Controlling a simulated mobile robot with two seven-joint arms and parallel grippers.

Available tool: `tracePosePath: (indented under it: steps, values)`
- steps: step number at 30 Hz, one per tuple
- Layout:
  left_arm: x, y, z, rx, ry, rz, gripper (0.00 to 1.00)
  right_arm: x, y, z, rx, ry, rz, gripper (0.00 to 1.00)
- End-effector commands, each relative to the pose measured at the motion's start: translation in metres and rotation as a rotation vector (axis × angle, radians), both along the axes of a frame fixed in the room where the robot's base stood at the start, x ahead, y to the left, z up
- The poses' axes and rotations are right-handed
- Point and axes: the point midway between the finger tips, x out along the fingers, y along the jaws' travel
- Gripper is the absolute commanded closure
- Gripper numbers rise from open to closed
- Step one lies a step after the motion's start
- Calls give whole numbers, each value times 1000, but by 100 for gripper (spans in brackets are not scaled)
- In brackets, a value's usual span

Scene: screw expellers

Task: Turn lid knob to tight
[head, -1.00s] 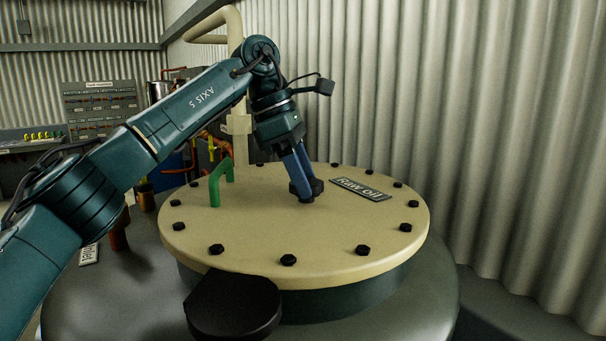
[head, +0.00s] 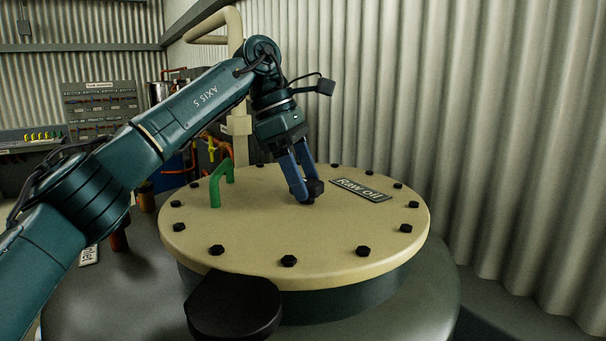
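The lid knob (head: 314,188) is a small black piece at the middle of the round cream lid (head: 250,230), partly hidden by my gripper. My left gripper (head: 306,192) points down at the knob, with its two blue fingers around it, and looks shut on it. The lid bears a "Raw oil" plate (head: 361,190), a green handle (head: 221,182) and a ring of black bolts. My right gripper is not in view.
A black round part (head: 235,305) stands at the lid's front edge. A cream pipe (head: 236,90) rises behind the lid. A corrugated wall (head: 500,120) closes off the right, and a control panel (head: 100,108) stands at the back left.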

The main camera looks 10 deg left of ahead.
Motion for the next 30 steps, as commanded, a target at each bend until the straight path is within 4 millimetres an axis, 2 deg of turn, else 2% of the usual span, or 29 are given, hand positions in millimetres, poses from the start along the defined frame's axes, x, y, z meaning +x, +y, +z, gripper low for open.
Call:
tracePosePath:
  steps: [10,19,24,30]
  values:
    - [0,1,3,1,2,1,31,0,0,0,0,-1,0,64]
    - [0,19,48,-1,-1,4,31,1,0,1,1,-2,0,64]
    - [1,25,62,1,1,2,31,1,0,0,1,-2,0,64]
    - [0,28,69,1,1,0,31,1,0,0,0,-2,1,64]
